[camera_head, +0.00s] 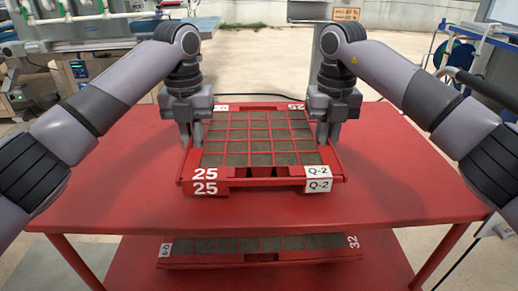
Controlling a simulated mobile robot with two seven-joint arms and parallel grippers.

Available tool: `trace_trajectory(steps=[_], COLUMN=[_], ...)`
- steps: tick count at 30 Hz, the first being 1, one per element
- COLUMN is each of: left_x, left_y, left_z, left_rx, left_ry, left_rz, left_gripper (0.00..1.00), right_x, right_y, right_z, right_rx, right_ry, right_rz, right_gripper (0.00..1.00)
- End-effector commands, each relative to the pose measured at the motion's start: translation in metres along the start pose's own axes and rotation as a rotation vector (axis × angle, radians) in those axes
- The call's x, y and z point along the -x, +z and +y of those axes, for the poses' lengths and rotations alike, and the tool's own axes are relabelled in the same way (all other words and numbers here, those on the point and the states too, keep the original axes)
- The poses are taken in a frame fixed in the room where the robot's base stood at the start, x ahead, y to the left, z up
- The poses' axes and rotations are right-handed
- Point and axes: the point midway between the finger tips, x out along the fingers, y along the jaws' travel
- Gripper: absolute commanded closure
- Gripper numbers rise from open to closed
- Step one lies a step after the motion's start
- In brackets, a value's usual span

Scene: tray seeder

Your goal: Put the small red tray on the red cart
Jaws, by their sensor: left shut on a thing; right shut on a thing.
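A red tray (260,172) with a grid of soil-filled cells is over the middle of the red cart's top (390,190). Its front carries the labels 25 and Q-2, each showing twice, one above the other, as if two trays are stacked. My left gripper (192,138) is shut on the tray's left rim. My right gripper (327,138) is shut on its right rim. The tray looks level. I cannot tell whether its underside touches what is below. The fingertips are partly hidden at the rims.
Another red tray (260,259), marked 32, lies on the cart's lower shelf. The cart top is clear on both sides of the held tray. Machines stand at the back left, a grey post (322,55) behind, and equipment with a blue hose reel at the right.

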Motion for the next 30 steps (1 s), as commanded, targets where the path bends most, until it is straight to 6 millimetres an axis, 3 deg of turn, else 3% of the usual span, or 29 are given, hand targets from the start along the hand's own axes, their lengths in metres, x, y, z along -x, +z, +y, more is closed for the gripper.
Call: trace_trajectory(steps=[5, 6, 8, 20, 30], left_x=[-0.010, -0.010, -0.009, -0.007, 0.019], left_y=[0.001, 0.001, 0.001, 0.000, 0.000], left_z=[0.003, 0.003, 0.003, 0.000, -0.001], left_rx=[0.006, 0.006, 0.006, 0.000, -0.003], left_ry=[0.004, 0.005, 0.004, 0.000, -0.002], left_rz=[0.000, 0.001, 0.001, 0.000, -0.002], left_gripper=[1.00, 0.80, 0.61, 0.61, 0.61], right_x=[-0.010, -0.010, -0.009, -0.006, 0.019], right_y=[0.001, 0.001, 0.001, 0.000, 0.000], right_z=[-0.003, -0.003, -0.003, 0.000, 0.001], right_rx=[-0.006, -0.006, -0.006, 0.000, 0.003], right_ry=[-0.004, -0.005, -0.004, 0.000, 0.003], right_rz=[0.000, 0.001, 0.001, 0.000, -0.002], right_gripper=[1.00, 0.80, 0.61, 0.61, 0.61])
